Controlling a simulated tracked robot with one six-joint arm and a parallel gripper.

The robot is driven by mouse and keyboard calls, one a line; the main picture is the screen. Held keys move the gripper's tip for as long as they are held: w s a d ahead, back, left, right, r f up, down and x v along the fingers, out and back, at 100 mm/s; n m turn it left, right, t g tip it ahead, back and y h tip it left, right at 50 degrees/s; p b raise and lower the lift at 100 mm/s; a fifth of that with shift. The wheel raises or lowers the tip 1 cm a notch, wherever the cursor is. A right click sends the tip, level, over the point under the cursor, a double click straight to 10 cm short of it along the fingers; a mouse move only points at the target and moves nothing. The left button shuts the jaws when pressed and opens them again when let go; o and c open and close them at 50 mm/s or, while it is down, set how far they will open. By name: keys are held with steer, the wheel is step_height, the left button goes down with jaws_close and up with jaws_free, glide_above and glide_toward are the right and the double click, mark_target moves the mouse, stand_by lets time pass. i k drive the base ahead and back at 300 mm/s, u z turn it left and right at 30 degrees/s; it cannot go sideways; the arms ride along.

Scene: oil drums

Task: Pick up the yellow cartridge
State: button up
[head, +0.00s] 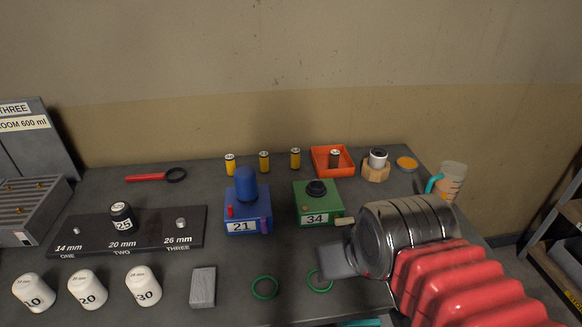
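I cannot tell which one is meant. A similar small dark-topped cylinder (334,159) is in the orange tray (318,165). My gripper (336,261) is at the front right, below and right of the cartridges in the picture and well apart from them. Its fingers are mostly hidden by the wrist, so its opening does not show.
A blue box marked 21 (240,213) and a green box marked 34 (318,203) stand in front of the cartridges. A measuring jug (452,182) is at the right edge. Green rings (265,288) and a grey block (203,286) lie in front.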

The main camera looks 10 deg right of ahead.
mark_target(296, 152)
steer(key=u, duration=0.5)
steer(key=k, duration=1.2)
steer(key=u, duration=0.85)
steer(key=i, duration=1.35)
steer(key=z, duration=0.3)
steer(key=i, duration=0.8)
steer(key=z, duration=0.55)
